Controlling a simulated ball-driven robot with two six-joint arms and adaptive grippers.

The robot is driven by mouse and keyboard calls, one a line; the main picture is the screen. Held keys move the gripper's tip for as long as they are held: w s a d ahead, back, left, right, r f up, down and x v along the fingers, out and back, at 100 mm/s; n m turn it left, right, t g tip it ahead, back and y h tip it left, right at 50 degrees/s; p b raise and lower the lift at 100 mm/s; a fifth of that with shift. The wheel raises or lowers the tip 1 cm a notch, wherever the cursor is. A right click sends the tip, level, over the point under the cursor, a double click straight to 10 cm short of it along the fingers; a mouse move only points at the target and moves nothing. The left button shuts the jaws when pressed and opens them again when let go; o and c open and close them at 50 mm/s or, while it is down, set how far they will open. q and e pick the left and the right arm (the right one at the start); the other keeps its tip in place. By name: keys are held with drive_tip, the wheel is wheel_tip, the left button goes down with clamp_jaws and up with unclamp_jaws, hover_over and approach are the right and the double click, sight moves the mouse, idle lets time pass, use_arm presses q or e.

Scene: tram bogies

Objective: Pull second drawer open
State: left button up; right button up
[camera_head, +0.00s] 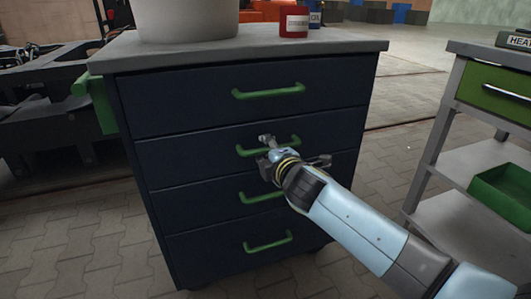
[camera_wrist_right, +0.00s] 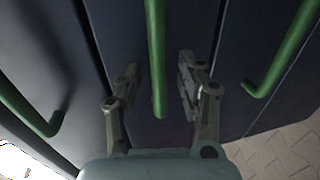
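The dark blue drawer cabinet stands in the middle of the head view, with several drawers one above another. The second drawer (camera_head: 200,150) from the top looks flush with the others and has a green bar handle (camera_head: 250,152). My right gripper (camera_head: 280,151) is at this handle, partly covering it. In the right wrist view, the handle (camera_wrist_right: 155,60) runs between the two spread fingers of my right gripper (camera_wrist_right: 160,75), with gaps on both sides. I cannot tell the depth of the fingertips past the bar. My left gripper is not in view.
The top drawer handle (camera_head: 268,91) and third drawer handle (camera_head: 262,197) lie close above and below. A white pot (camera_head: 188,18) and a red can (camera_head: 294,22) stand on the cabinet top. A grey shelf cart (camera_head: 455,100) stands at the right. Paved floor lies between them.

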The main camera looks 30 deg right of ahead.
drive_tip(key=shift+w+d, duration=0.1)
drive_tip(key=shift+w, duration=0.2)
clamp_jaws()
drive_tip(key=shift+f, duration=0.1)
idle(0.4)
